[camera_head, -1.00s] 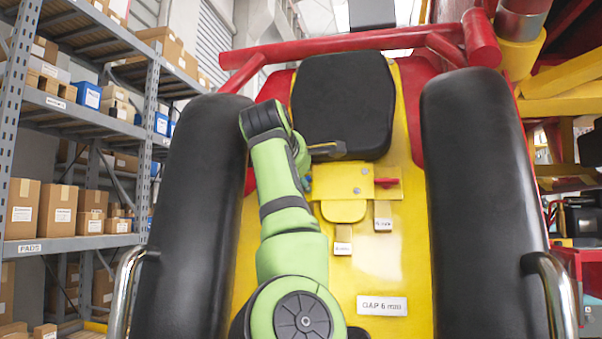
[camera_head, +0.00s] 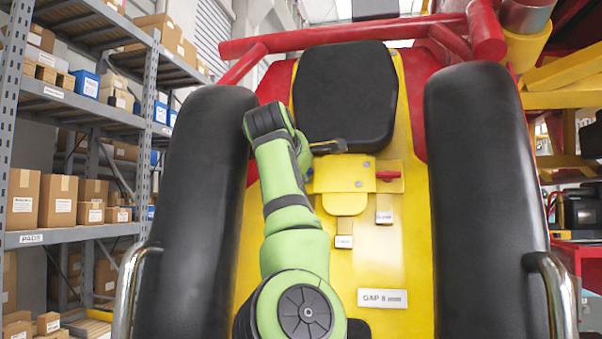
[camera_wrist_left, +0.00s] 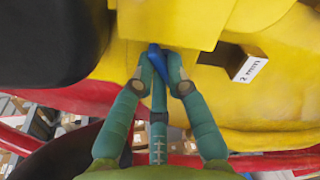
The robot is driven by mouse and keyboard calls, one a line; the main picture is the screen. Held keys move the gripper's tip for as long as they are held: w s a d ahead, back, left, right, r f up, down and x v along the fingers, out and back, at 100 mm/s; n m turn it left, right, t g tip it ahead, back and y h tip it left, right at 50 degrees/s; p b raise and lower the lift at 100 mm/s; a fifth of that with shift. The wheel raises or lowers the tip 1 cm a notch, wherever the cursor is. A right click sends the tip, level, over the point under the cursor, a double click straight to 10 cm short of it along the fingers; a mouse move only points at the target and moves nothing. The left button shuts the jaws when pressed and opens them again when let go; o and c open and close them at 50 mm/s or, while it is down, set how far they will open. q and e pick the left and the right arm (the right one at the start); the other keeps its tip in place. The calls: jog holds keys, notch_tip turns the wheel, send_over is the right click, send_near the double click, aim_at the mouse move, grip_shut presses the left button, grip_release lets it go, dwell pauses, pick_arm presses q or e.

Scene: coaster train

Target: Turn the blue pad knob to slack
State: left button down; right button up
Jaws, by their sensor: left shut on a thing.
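The blue pad knob (camera_wrist_left: 157,60) shows in the left wrist view, set against the yellow panel under a yellow block. My left gripper (camera_wrist_left: 159,75) is shut on it, with teal fingers on both sides of the blue part. In the head view my green left arm reaches up to the left side of the yellow bracket (camera_head: 343,175), and its wrist and forearm hide most of the knob there. A red knob (camera_head: 386,175) sits on the bracket's right side. My right gripper is not in view.
A black pad (camera_head: 345,95) stands above the bracket. Thick black cushions (camera_head: 195,200) flank the yellow panel (camera_head: 385,260), which bears a gap label (camera_head: 382,298). Small tags (camera_head: 343,241) hang below the bracket. Shelves with boxes (camera_head: 60,200) stand at left.

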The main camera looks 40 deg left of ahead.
pick_arm(q)
jog(key=shift+f, duration=0.1)
jog(key=n, duration=0.3)
jog(key=shift+f+n, duration=0.1)
jog(key=shift+n, duration=0.3)
jog(key=shift+a+f+n, duration=0.1)
jog(key=shift+f+n, duration=0.05)
jog(key=shift+n, duration=1.25)
jog(key=c, duration=1.2)
grip_release()
jog(key=shift+a, duration=0.1)
jog(key=shift+w, duration=0.1)
